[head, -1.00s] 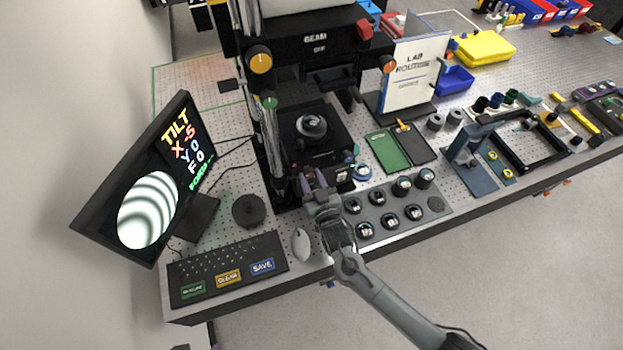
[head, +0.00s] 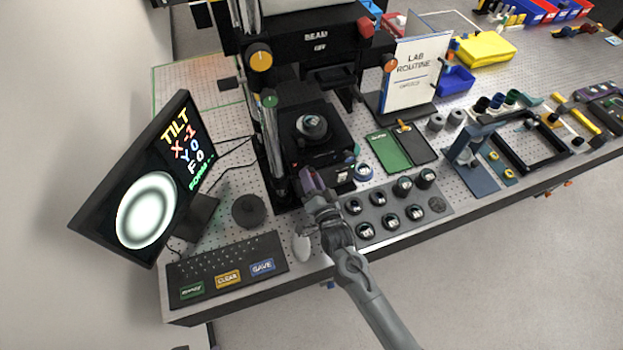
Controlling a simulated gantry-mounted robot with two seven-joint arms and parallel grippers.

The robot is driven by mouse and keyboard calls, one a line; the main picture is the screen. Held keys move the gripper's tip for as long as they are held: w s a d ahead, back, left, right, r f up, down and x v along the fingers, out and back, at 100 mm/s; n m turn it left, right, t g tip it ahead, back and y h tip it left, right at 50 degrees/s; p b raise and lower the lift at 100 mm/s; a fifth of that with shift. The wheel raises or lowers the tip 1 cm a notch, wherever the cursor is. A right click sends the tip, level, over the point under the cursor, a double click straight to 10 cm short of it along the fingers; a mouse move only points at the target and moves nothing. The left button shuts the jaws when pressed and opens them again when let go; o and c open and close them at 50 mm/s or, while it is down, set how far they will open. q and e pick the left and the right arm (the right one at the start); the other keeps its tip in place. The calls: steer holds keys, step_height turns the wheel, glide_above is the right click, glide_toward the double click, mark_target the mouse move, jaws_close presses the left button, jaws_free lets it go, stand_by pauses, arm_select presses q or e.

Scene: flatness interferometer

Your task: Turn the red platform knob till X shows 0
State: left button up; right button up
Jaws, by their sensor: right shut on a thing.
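The monitor (head: 140,180) at the left reads TILT, X -1, Y 0, F 0. Below the text it shows round, nearly concentric rings. The black platform (head: 335,140) stands under the beam head, with a small round part (head: 311,126) on top. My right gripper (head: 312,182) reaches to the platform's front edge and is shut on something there. The red platform knob is hidden by the fingers, so I cannot see it directly. My left gripper is not in view.
A keyboard (head: 225,262) with green, yellow and blue keys and a white mouse (head: 301,246) lie left of my right arm. A grey tray (head: 385,222) of several round black parts is close on its right. A dark puck (head: 249,210) stands near the monitor.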

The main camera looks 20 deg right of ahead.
steer(key=shift+m, duration=0.9)
steer(key=o, duration=1)
steer(key=shift+o, duration=0.2)
steer(key=shift+s, duration=0.1)
steer(key=s+b, duration=0.1)
steer(key=s, duration=0.9)
steer(key=shift+s+a, duration=0.2)
steer(key=shift+s, duration=0.15)
